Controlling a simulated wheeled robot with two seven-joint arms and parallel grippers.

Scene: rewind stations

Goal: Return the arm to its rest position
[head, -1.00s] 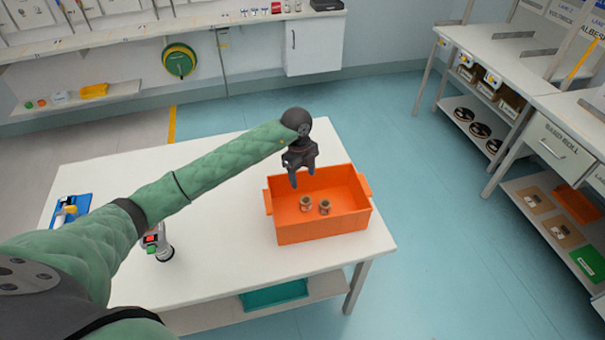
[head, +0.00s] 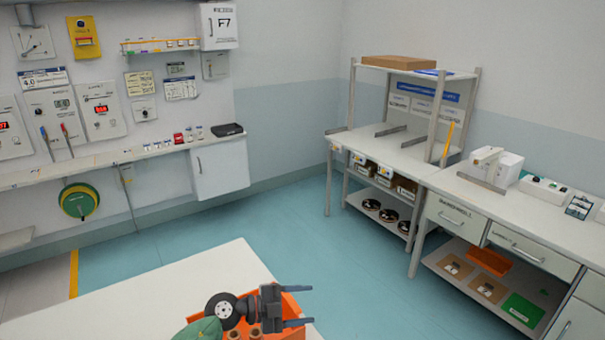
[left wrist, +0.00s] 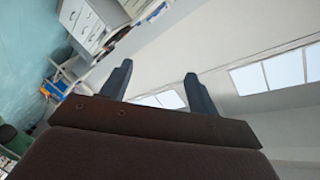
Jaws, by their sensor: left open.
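My left gripper (head: 297,308) shows at the bottom of the head view, in front of part of the orange bin. Its two fingers are apart and point right, with nothing between them. In the left wrist view the two fingers (left wrist: 158,85) are also spread and empty. The green sleeve of my left arm shows only at the bottom edge of the head view. The orange bin (head: 294,333) stands on the white table (head: 190,285); small brown spools (head: 255,331) show in it, partly cut off by the frame. My right gripper is in neither view.
A workbench (head: 455,185) with shelves and drawers runs along the right. A wall counter (head: 100,160) with a white cabinet (head: 220,170) is at the back left. The blue floor (head: 330,260) between table and workbench is clear.

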